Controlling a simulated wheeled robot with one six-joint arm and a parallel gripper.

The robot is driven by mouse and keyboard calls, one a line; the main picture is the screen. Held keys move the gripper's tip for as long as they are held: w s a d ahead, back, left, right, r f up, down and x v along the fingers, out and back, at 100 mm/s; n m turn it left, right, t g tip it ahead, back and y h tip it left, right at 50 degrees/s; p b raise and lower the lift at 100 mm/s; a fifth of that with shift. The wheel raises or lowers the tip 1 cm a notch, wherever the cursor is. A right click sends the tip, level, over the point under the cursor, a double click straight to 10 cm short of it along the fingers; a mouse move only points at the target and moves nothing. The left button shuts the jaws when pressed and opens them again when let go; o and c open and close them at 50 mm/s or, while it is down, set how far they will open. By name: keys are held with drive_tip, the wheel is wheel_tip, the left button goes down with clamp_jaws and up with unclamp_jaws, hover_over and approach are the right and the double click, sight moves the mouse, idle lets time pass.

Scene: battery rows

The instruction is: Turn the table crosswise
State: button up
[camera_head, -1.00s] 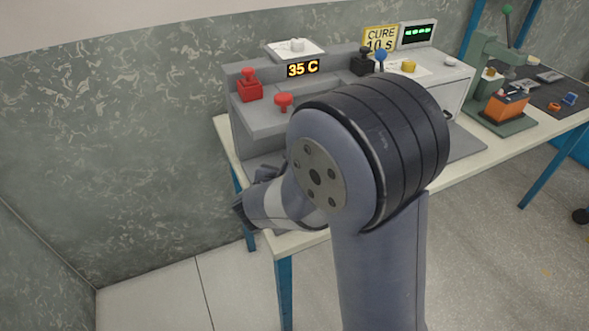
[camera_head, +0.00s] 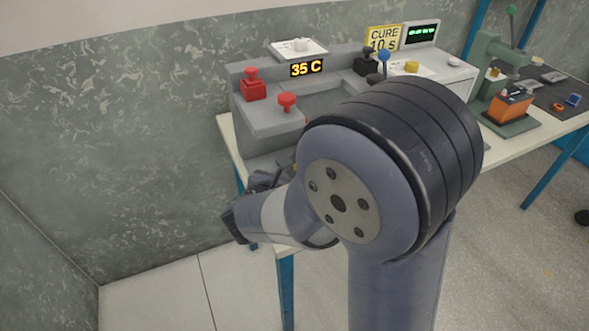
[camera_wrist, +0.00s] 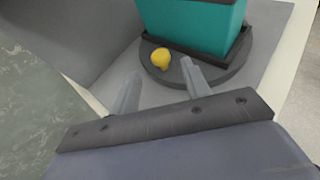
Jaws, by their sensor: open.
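In the wrist view a round dark grey turntable (camera_wrist: 178,77) lies on a grey base. A teal block with dark edges (camera_wrist: 195,22) stands on it. A small yellow knob (camera_wrist: 160,58) sits near the turntable's rim, just beyond my fingertips. My gripper (camera_wrist: 158,72) is open, its two fingers apart on either side of the knob in the picture, with nothing between them. I cannot tell whether a finger touches the turntable. In the head view my arm hides the turntable, the block and the knob.
A grey machine has a 35 C display (camera_head: 306,67), a red button (camera_head: 253,84) and a red knob (camera_head: 287,101). A "CURE 10 s" sign (camera_head: 383,39) stands behind. A green press (camera_head: 492,75) and an orange box (camera_head: 509,103) are at the right.

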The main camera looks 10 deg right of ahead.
drive_tip(key=v, duration=0.6)
drive_tip(key=shift+s+r, duration=0.1)
drive_tip(key=shift+s, duration=0.05)
drive_tip(key=x, duration=1)
drive_tip(key=shift+d+f+b, duration=0.1)
drive_tip(key=shift+f+b, duration=0.15)
drive_tip(key=shift+b, duration=0.1)
drive_tip(key=shift+w+d+f, duration=0.1)
drive_tip(key=shift+w+d, duration=0.05)
drive_tip(key=shift+w, duration=0.2)
drive_tip(key=shift+s+n+y+b, duration=0.2)
drive_tip(key=shift+n+y+b, duration=0.1)
drive_tip(key=shift+n+y, duration=0.1)
